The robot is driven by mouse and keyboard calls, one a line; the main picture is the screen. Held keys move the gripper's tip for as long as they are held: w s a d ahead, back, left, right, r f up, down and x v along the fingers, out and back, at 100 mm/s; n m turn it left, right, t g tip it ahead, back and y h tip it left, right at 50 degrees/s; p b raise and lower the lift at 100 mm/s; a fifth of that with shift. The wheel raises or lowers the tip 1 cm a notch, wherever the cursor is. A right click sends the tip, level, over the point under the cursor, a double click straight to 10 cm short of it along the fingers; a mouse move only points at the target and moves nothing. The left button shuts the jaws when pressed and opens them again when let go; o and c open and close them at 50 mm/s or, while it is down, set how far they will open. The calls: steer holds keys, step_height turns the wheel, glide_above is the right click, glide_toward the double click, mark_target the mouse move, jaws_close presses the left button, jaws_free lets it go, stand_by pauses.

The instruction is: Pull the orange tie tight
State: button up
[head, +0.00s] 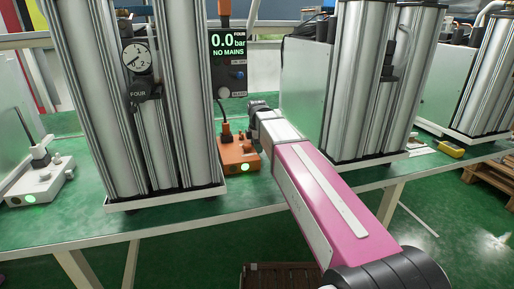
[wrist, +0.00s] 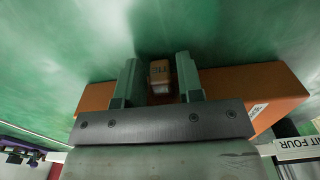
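In the wrist view, a small orange-brown tab with lettering, which looks like the orange tie (wrist: 160,72), lies between the two green fingers of my gripper (wrist: 157,62). The fingers stand apart, with a narrow gap on each side of the tab, so the gripper looks open around it. An orange box (wrist: 266,84) lies behind the fingers; it also shows in the head view (head: 236,156), with a lit green button and a cable rising from it. In the head view my arm's end is beside this box, and the fingers and tie are hidden.
A silver column unit marked FOUR (head: 170,110) stands left of the arm, another column unit (head: 355,90) right. A panel (head: 228,60) reads 0.0 bar, NO MAINS. A white box (head: 40,182) sits far left. Green bench top (head: 160,215) is clear in front.

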jaws_close()
steer(key=shift+w+d, duration=0.25)
steer(key=shift+d, duration=0.6)
steer(key=shift+w+d, duration=0.25)
steer(key=shift+d, duration=0.65)
steer(key=shift+w+d, duration=0.25)
steer(key=shift+d, duration=0.6)
steer(key=shift+o, duration=1.9)
jaws_free()
steer(key=shift+d, duration=0.1)
steer(key=shift+r, duration=0.1)
step_height(320, 180, up, 11)
steer(key=shift+f, duration=0.2)
